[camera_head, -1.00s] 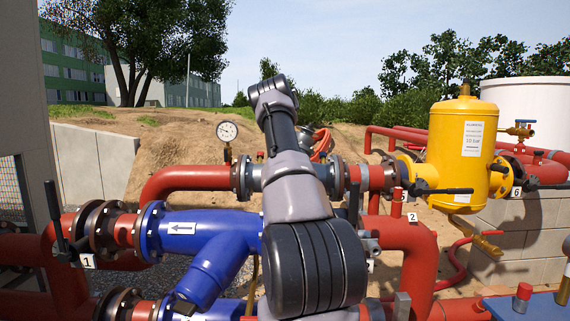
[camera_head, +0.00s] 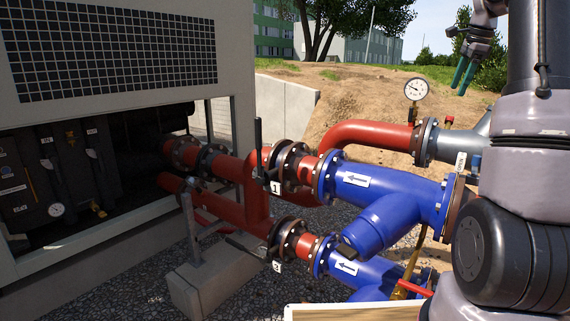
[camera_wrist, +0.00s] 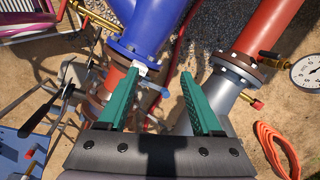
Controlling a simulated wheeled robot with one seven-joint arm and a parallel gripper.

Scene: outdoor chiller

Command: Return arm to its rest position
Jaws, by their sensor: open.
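My gripper (camera_head: 464,74) hangs at the upper right of the head view, with its green fingers pointing down. In the wrist view my gripper (camera_wrist: 160,100) shows its two green fingers spread apart with nothing between them. My folded arm fills the right side of the head view. Beyond the fingers in the wrist view are a blue pipe (camera_wrist: 150,25) and a red pipe (camera_wrist: 270,28) joined to a grey one. The fingers appear apart from these pipes, though the exact distance is hard to judge.
A chiller cabinet (camera_head: 115,45) stands at the left. Blue pipework (camera_head: 385,190) with valve handles and a pressure gauge (camera_head: 416,89) runs beside my arm. An orange hose (camera_wrist: 277,148) lies on sandy ground. Gravel (camera_head: 255,300) lies below the pipes.

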